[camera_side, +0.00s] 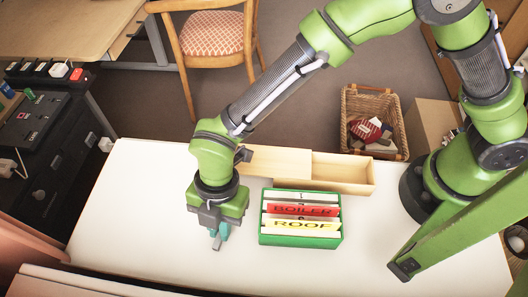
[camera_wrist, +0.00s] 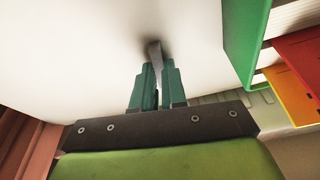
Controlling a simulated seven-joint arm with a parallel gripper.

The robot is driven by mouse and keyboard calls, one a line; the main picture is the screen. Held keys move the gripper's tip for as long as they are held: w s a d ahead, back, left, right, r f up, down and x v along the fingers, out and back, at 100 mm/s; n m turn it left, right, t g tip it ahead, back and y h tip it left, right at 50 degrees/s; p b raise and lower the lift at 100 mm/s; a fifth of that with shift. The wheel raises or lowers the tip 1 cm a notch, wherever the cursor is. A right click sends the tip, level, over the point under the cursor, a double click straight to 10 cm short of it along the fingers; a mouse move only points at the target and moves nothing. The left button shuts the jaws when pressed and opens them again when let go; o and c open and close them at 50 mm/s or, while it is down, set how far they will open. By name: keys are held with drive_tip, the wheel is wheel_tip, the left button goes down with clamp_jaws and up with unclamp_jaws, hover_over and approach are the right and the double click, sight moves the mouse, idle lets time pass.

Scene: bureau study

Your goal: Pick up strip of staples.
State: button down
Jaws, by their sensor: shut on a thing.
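My gripper (camera_side: 219,238) points down over the white table, left of the green file box. Its teal fingers, also in the wrist view (camera_wrist: 157,75), are shut on a small grey strip of staples (camera_wrist: 154,50). The strip sticks out a little past the fingertips, and a soft dark shadow lies on the white surface beside it. In the side view the strip shows as a small grey piece (camera_side: 216,243) at the fingertips. Most of it is hidden between the fingers. I cannot tell whether it touches the table.
The green file box (camera_side: 300,239) with cards marked BOILER and ROOF stands close to the right of my gripper. A long wooden box (camera_side: 341,178) lies behind it. The white table (camera_side: 130,220) is clear to the left. A wicker basket (camera_side: 370,105) stands on the floor beyond.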

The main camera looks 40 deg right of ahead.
drive_tip(key=shift+r, duration=0.15)
drive_tip(key=shift+s+a+v, duration=0.15)
drive_tip(key=shift+a+v, duration=0.05)
drive_tip(key=shift+v, duration=0.75)
drive_tip(key=shift+s+a+v, duration=0.1)
drive_tip(key=shift+a+v, duration=0.05)
drive_tip(key=shift+v, duration=0.8)
drive_tip(key=shift+s+a+v, duration=0.15)
drive_tip(key=shift+a+v, duration=0.05)
drive_tip(key=shift+v, duration=0.7)
drive_tip(key=shift+r, duration=0.15)
